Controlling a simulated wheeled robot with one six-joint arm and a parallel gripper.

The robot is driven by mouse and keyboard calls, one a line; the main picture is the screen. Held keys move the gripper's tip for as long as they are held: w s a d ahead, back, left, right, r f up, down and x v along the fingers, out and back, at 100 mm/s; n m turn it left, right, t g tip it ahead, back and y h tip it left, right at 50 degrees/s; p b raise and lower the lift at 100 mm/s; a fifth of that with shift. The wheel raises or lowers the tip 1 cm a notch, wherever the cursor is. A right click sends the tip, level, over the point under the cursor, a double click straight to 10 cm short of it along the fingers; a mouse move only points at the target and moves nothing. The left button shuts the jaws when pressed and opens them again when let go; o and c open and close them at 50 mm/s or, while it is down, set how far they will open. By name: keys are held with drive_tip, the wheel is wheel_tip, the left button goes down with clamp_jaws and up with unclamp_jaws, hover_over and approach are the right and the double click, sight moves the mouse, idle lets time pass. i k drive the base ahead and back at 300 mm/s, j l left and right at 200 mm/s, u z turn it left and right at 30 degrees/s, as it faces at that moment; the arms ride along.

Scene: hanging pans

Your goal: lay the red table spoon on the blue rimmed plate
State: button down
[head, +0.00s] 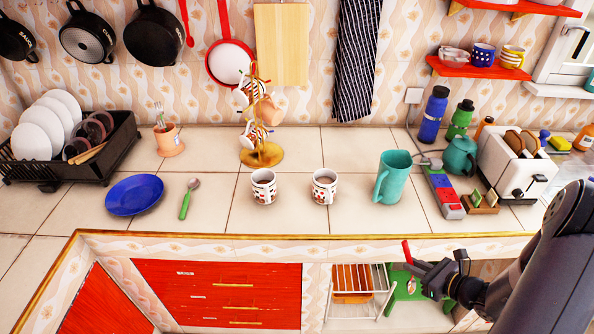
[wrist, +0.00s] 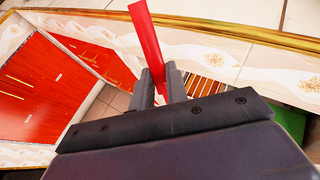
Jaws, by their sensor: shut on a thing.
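My gripper (head: 425,272) is at the lower right in the head view, in front of the counter's edge and below its top. It is shut on the red handle of the red table spoon (head: 407,250). In the wrist view the red handle (wrist: 149,45) rises from between the fingers (wrist: 164,85). The blue rimmed plate (head: 135,194) lies on the counter at the left, empty, far from my gripper.
A green-handled spoon (head: 189,198) lies right of the plate. Two patterned mugs (head: 264,187) (head: 324,186) and a teal pitcher (head: 392,177) stand along the counter. A black dish rack (head: 110,150) stands behind the plate. The counter's front edge (head: 290,235) lies between gripper and plate.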

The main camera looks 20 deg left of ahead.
sight(135, 195)
drive_tip(key=k+j, duration=0.1)
drive_tip(key=j, duration=0.35)
drive_tip(key=k+j, duration=0.15)
drive_tip(key=j, duration=0.25)
drive_tip(key=k+j+u, duration=0.1)
drive_tip(key=j, duration=0.35)
drive_tip(key=k+j, duration=0.1)
drive_tip(key=j, duration=0.35)
